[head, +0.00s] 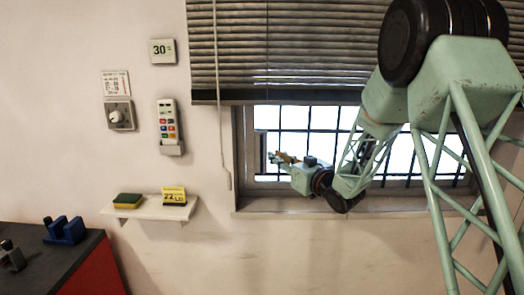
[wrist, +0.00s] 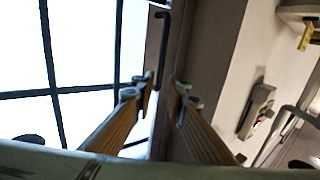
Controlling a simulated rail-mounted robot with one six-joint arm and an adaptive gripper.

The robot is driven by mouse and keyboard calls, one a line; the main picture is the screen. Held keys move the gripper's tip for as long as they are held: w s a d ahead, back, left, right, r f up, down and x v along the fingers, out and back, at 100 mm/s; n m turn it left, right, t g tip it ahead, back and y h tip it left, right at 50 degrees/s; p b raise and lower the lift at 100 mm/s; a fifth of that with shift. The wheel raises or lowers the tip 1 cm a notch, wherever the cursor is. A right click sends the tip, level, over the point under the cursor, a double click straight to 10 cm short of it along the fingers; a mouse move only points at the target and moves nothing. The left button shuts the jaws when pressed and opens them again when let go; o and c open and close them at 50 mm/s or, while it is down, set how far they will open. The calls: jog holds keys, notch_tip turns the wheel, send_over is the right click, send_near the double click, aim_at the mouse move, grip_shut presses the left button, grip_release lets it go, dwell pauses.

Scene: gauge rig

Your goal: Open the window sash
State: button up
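The window sash (head: 330,118) has dark bars and bright panes and sits in the frame below the blind. It also fills the left of the wrist view (wrist: 52,85). A dark upright handle (wrist: 163,40) stands near the sash edge in the wrist view. My gripper (head: 276,157) is at the left side of the window. In the wrist view its two tan-padded fingers (wrist: 164,88) are apart, with the lower end of the handle close to the left fingertip. I cannot tell whether they touch. Nothing is visibly gripped.
A slatted blind (head: 290,50) covers the window top, with a cord (head: 221,120) hanging at left. A wall remote (head: 169,125), a dial (head: 119,115) and a shelf (head: 150,208) with a sponge (head: 128,200) and yellow sign (head: 174,195) are left. A dark counter (head: 50,255) is lower left.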

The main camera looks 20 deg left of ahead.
jog(key=b+x, duration=0.1)
jog(key=x, duration=0.9)
jog(key=shift+w+a, duration=0.15)
jog(key=shift+c, duration=0.7)
grip_shut()
